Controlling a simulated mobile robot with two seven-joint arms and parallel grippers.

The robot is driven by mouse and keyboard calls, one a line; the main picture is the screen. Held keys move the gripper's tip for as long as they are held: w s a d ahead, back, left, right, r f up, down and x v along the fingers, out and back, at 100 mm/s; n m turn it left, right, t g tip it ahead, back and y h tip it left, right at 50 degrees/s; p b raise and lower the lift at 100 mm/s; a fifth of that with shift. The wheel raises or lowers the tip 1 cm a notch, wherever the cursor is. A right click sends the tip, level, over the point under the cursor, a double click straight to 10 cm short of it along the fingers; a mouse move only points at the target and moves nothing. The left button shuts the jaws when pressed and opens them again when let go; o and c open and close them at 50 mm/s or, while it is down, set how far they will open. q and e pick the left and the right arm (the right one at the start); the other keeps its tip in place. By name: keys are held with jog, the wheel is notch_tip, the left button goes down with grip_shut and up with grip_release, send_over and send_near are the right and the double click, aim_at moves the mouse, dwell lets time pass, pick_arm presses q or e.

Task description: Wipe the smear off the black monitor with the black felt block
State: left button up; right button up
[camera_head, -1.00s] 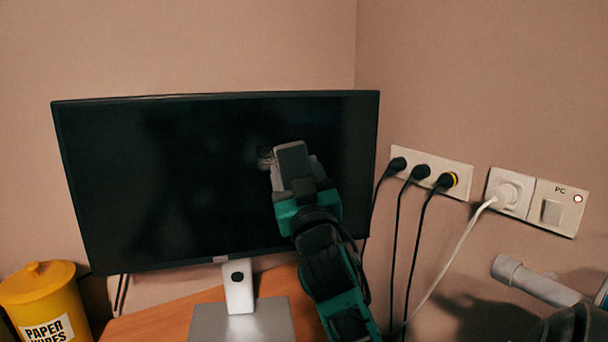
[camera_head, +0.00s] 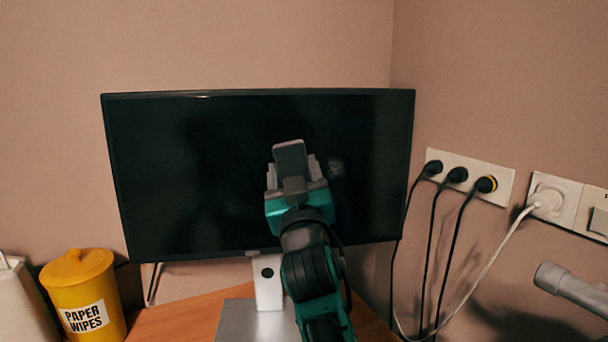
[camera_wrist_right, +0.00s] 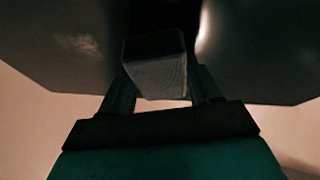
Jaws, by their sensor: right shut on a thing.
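The black monitor (camera_head: 200,190) stands upright on a silver stand (camera_head: 268,285). A greyish smear (camera_head: 336,167) shows on its screen, right of centre. My right gripper (camera_head: 292,172) is in front of the screen, just left of the smear, shut on the black felt block (camera_head: 290,157). I cannot tell whether the block touches the screen. My left gripper is not in view.
A yellow paper wipes tub (camera_head: 80,295) stands left of the monitor, beside a whitish container (camera_head: 20,305). Wall sockets (camera_head: 470,175) with black cables and a white cable are on the right wall. A grey pipe-like part (camera_head: 570,288) juts in at lower right.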

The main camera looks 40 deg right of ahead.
jog(key=w+a, duration=0.1)
jog(key=w+a+b, duration=0.1)
jog(key=a, duration=0.1)
dwell(0.4)
